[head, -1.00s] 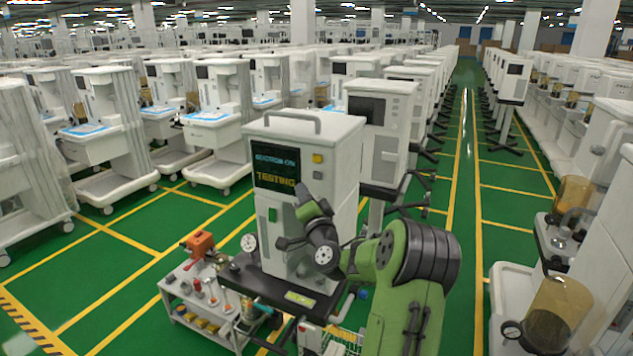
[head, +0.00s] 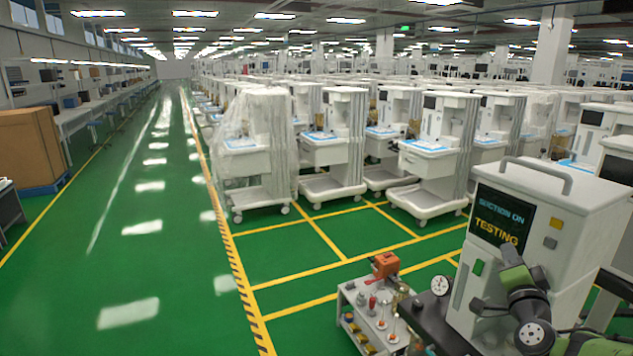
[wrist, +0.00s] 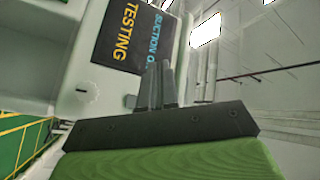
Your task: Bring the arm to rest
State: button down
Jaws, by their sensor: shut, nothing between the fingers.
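My gripper (wrist: 161,72) is shut and empty in the wrist view, its two dark fingers close together. It is in front of the white machine, and I cannot tell whether it touches it. In the head view my green and dark arm is at the lower right, partly cut off by the frame edge. The white machine (head: 571,213) stands upright there with a top handle. Its dark screen (head: 503,215) reads "SUCTION ON" and "TESTING"; the screen also shows in the wrist view (wrist: 135,32).
A small trolley (head: 349,300) with an orange tool (head: 386,264) and several small parts stands left of the machine. White carts (head: 335,150) stand in rows behind. A wide green aisle (head: 165,240) is clear at left, with a brown box (head: 30,150) beyond it.

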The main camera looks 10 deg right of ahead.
jog(key=w+a+n+g+y, duration=0.1)
jog(key=w+a+n+y, duration=0.2)
jog(key=a+n+y, duration=0.8)
jog(key=s+a+f+n+g+h, duration=0.1)
jog(key=s+a+g, duration=0.1)
jog(key=a, duration=0.7)
jog(key=s+a+f+g+h, duration=0.1)
jog(key=s+a+g, duration=0.2)
jog(key=a, duration=0.5)
jog(key=s+a+f+n+g, duration=0.1)
jog(key=s+a+f+g, duration=0.1)
jog(key=s, duration=1.1)
jog(key=s+a+f+n+g, duration=0.1)
jog(key=s+a+g, duration=0.3)
jog(key=s, duration=0.9)
jog(key=shift+s+a+f+n+g+h, duration=0.2)
jog(key=shift+s+f+n+g+h, duration=0.15)
jog(key=shift+n, duration=0.35)
jog(key=shift+s, duration=0.1)
